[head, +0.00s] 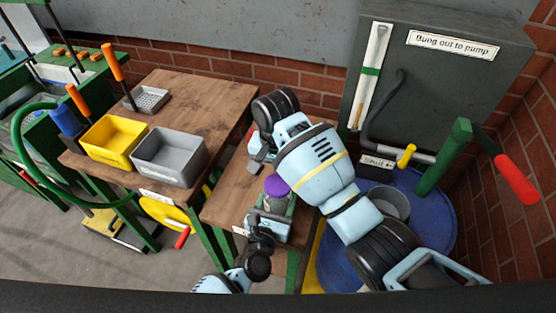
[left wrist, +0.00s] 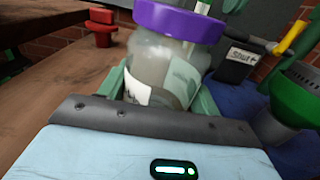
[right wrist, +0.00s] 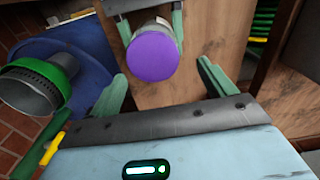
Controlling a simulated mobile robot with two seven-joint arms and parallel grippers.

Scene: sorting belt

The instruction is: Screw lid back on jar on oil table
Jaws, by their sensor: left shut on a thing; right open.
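The jar (left wrist: 165,65) is clear with a pale label and stands upright near the front of the wooden table. A purple lid (head: 277,186) sits on its mouth; it also shows in the left wrist view (left wrist: 180,20) and from above in the right wrist view (right wrist: 150,57). I cannot tell how tightly it is threaded. My left gripper (head: 269,222) is shut around the jar's body, below the lid. My right gripper (right wrist: 163,72) is open and empty, its green fingers spread and apart from the lid. In the head view my right arm hides part of the table.
A red object (left wrist: 102,28) stands on the table behind the jar. Yellow (head: 115,143) and grey (head: 172,157) bins stand on the table at left. A blue drum (head: 432,225) with a green funnel (left wrist: 297,95) is at right, beside the grey cabinet (head: 440,90).

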